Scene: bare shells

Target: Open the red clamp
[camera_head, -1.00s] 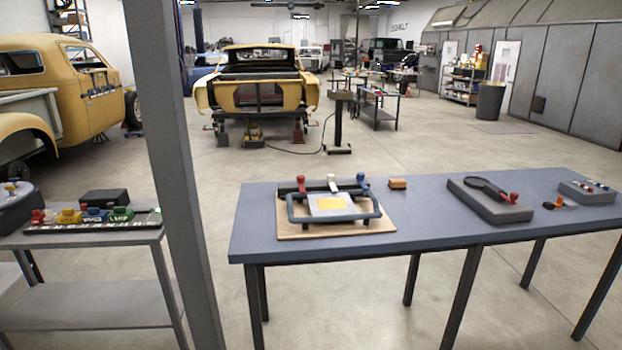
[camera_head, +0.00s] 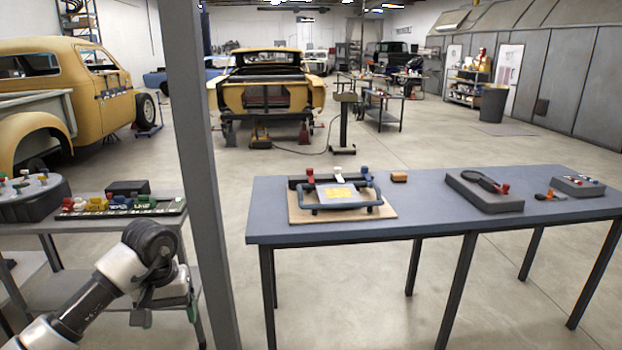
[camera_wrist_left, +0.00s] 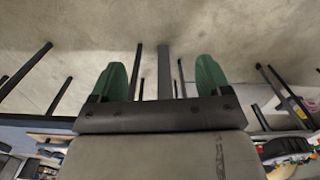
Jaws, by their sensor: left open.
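A fixture with a dark frame (camera_head: 352,208) sits on a tan board (camera_head: 297,214) on the blue-grey table. Along its back are a red clamp (camera_head: 310,176), a white clamp (camera_head: 344,175) and a blue clamp (camera_head: 367,172). A silver plate with a yellow patch (camera_head: 340,193) lies inside the frame. Whether the red clamp is open or closed is too small to tell. My left gripper (camera_head: 166,314) is low at the left, well apart from the fixture. In the left wrist view its green fingers (camera_wrist_left: 160,78) are spread, with nothing between them. My right gripper is not in view.
A grey pillar (camera_head: 200,170) stands between my left arm and the blue-grey table (camera_head: 430,205). A left shelf (camera_head: 90,225) holds a tray of coloured parts. An orange block (camera_head: 399,177) and a grey block with a red handle (camera_head: 482,196) are on the table.

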